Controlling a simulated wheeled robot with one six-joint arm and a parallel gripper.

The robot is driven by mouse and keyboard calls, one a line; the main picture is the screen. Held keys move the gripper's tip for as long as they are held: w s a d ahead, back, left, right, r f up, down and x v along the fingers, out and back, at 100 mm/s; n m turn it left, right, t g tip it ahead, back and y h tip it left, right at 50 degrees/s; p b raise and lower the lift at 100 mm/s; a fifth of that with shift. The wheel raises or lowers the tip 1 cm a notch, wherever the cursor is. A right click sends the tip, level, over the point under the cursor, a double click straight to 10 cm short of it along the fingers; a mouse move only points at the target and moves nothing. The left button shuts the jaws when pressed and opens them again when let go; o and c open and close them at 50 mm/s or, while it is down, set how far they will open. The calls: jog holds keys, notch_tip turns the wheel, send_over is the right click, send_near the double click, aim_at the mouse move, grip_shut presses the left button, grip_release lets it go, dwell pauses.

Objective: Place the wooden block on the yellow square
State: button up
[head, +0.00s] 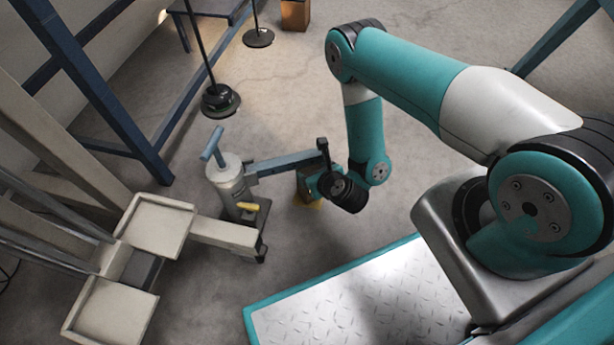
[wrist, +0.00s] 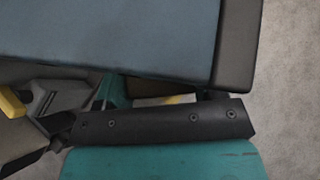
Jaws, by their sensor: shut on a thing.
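The wooden block (head: 302,187) shows as a small brown piece at my gripper (head: 316,185) in the head view, mostly hidden by the gripper and a blue bar. My gripper is shut on it, low over the floor. The yellow square (head: 313,204) peeks out just below the block and gripper, mostly covered. I cannot tell whether the block touches it. In the wrist view my gripper's black finger (wrist: 165,123) crosses the lower middle. A thin yellow sliver (wrist: 182,99) shows behind it, and the block cannot be made out clearly there.
A blue bar (head: 285,165) reaches from a grey pump-like jack (head: 227,180) to right above the block; it fills the top of the wrist view (wrist: 110,40). Pale trays (head: 158,226) stand left. A brown box (head: 295,14) is far back. Floor right of the gripper is clear.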

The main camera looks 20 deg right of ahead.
dwell(0.3)
jog(key=shift+f, duration=0.2)
jog(key=o, duration=1.6)
jog(key=shift+a+r, duration=0.1)
jog(key=shift+r, duration=0.05)
